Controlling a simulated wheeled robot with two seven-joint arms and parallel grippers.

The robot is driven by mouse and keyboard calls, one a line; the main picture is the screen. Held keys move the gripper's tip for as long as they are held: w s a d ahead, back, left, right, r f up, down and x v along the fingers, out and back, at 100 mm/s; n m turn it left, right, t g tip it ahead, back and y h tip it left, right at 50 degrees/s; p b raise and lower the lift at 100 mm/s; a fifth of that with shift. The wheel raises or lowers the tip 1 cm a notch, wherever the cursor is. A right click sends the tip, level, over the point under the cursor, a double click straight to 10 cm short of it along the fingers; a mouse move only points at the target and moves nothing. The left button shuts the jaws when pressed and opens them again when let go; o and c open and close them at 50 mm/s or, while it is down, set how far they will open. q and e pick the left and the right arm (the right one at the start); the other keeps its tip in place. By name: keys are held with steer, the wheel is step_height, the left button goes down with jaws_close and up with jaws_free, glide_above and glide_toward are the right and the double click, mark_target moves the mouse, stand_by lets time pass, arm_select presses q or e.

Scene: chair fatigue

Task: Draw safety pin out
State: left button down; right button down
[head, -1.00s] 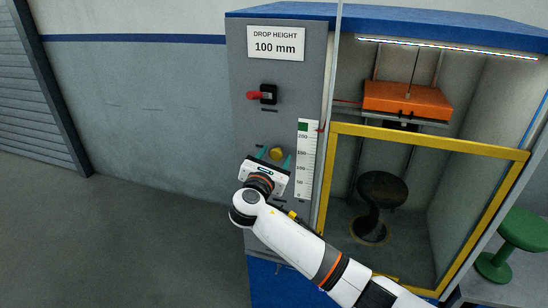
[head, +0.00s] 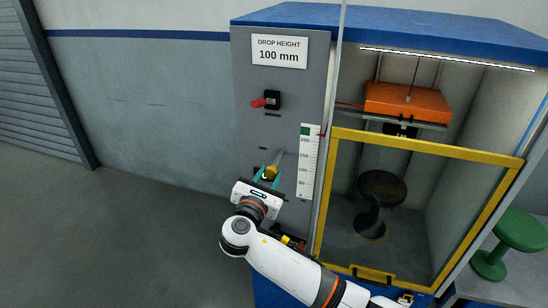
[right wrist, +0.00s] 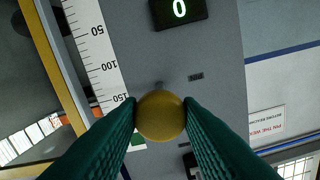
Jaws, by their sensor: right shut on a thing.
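The safety pin has a round yellow knob (head: 271,172) and a grey shaft (head: 279,158) that shows between the knob and the panel. My right gripper (head: 268,173) is shut on the knob, one teal finger on each side. In the right wrist view the yellow knob (right wrist: 160,115) sits between the fingertips (right wrist: 160,112) and hides most of the shaft behind it. I cannot tell whether the shaft's tip is still in its hole. My left gripper is not in view.
The grey panel (head: 245,135) carries a red-handled switch (head: 265,102) and a height scale (head: 308,160). To the right, an orange weight (head: 408,102) hangs over a black stool (head: 380,190) behind a yellow-framed guard (head: 430,141). A green stool (head: 521,230) stands far right.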

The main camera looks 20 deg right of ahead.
steer(key=shift+a+f, duration=0.1)
steer(key=shift+f, duration=0.05)
steer(key=c, duration=1)
jaws_free()
steer(key=shift+s+a, duration=0.1)
steer(key=shift+s, duration=0.1)
steer(key=shift+c, duration=0.2)
steer(key=shift+r, duration=0.2)
steer(key=shift+s+f, duration=0.1)
steer(key=shift+s, duration=0.05)
steer(key=b+v, duration=0.3)
steer(key=v, duration=0.9)
